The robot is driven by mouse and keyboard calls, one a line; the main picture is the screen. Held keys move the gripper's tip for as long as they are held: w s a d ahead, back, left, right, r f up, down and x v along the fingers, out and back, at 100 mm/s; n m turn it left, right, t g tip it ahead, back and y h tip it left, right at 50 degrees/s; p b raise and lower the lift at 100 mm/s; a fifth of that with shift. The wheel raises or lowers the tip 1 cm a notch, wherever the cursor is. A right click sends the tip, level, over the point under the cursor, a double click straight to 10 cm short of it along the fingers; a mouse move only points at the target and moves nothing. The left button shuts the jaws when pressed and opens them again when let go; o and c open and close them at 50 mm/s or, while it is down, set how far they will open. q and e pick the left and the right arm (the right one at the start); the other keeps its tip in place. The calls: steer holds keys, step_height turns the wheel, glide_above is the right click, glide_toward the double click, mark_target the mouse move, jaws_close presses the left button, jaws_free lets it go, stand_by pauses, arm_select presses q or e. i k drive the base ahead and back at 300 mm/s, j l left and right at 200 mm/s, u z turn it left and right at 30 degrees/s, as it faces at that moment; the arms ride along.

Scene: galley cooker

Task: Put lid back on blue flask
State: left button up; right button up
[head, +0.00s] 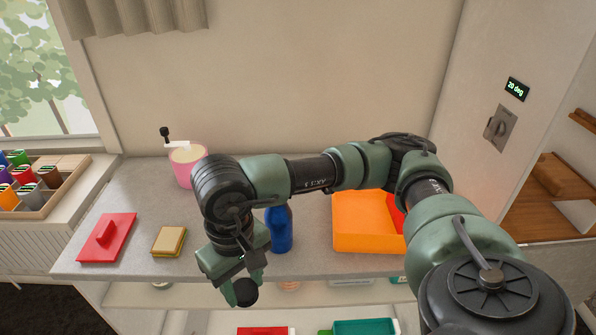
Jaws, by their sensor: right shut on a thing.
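The blue flask (281,232) stands upright on the grey counter, right of my right gripper and partly hidden by my arm. Its top is hard to make out behind the arm. My right gripper (241,284) points down near the counter's front edge. It is shut on a dark round lid (246,293), held left of and nearer than the flask, apart from it. My left gripper is not in view.
An orange tray (366,242) with a red thing beside or in it stands right of the flask. A sponge (169,241), a red handled slab (108,240) and a pink grinder (184,170) are on the left. Below the counter (140,190) is a shelf with containers.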

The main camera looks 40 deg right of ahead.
mark_target(278, 220)
steer(key=i+z, duration=0.1)
steer(key=z, duration=0.4)
steer(key=j+z, duration=0.15)
steer(key=z, duration=0.3)
steer(key=i+j+z, duration=0.1)
steer(key=z, duration=0.4)
